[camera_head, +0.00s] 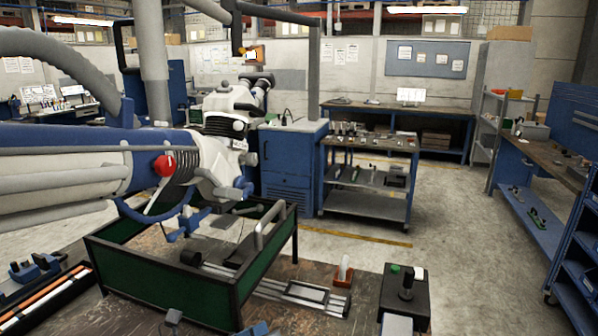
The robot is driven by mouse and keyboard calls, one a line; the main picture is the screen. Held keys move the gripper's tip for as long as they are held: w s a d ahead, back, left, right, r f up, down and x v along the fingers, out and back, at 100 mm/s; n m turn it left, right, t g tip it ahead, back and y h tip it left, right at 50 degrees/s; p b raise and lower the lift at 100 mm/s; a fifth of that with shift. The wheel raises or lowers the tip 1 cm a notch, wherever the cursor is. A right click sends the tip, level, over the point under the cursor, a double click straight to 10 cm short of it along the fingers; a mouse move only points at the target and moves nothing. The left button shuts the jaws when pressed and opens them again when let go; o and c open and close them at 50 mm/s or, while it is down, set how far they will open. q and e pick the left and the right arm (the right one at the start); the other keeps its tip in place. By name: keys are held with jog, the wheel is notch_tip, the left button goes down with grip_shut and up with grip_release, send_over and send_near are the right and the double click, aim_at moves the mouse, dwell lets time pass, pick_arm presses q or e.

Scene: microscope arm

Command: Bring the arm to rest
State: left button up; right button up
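A thick blue and grey arm (75,160) reaches in from the left edge, with a red knob (165,165) near its end; I take it to be the microscope arm. Its white and blue head (215,165) hangs above the green-walled tray on the bench. A white part with dark eyepiece-like ends (255,88) rises behind the head. Blue handle-like parts (185,222) hang below it, above the tray. I cannot make out either of my grippers, or any gripper touching the arm.
The green-walled tray (165,281) has a grey bar handle on its right side. A dark block with a knob (405,292) and a long toolbox (45,298) stand on the bench. A blue cabinet (288,165) and cart (368,178) stand behind. The floor to the right (460,240) is clear.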

pick_arm(q)
jog(key=w+a+r+n+t+y, duration=0.1)
jog(key=a+r+n+t+y, duration=0.1)
jog(key=a+n+t+y, duration=0.5)
jog(key=w+a+r+n+t+y, duration=0.1)
jog(key=a+r+n+t, duration=0.2)
jog(key=n, duration=0.8)
jog(key=s+a+f+n+g+y, duration=0.3)
jog(key=a+f+n+y, duration=0.15)
jog(key=f+n, duration=0.35)
jog(key=s+a+f+n+g+y, duration=0.35)
jog(key=f+n+y, duration=0.25)
jog(key=f+n, duration=0.25)
jog(key=s+d+f+n+g+h, duration=0.1)
jog(key=s+d+f+n+g, duration=0.1)
jog(key=s+f+g, duration=0.55)
jog(key=s+d+f+n+g+h, duration=0.2)
jog(key=s+f+n, duration=0.15)
jog(key=s, duration=0.75)
notch_tip(320, 180, down, 28)
jog(key=s+m+g, duration=0.1)
jog(key=s, duration=0.1)
jog(key=s+a+f+g+b, duration=0.1)
jog(key=s+a+f, duration=0.1)
jog(key=s+f, duration=1.3)
jog(key=shift+s+a+f+g, duration=0.3)
jog(key=shift+s+a+f, duration=0.1)
jog(key=shift+s, duration=0.25)
jog(key=shift+y, duration=0.25)
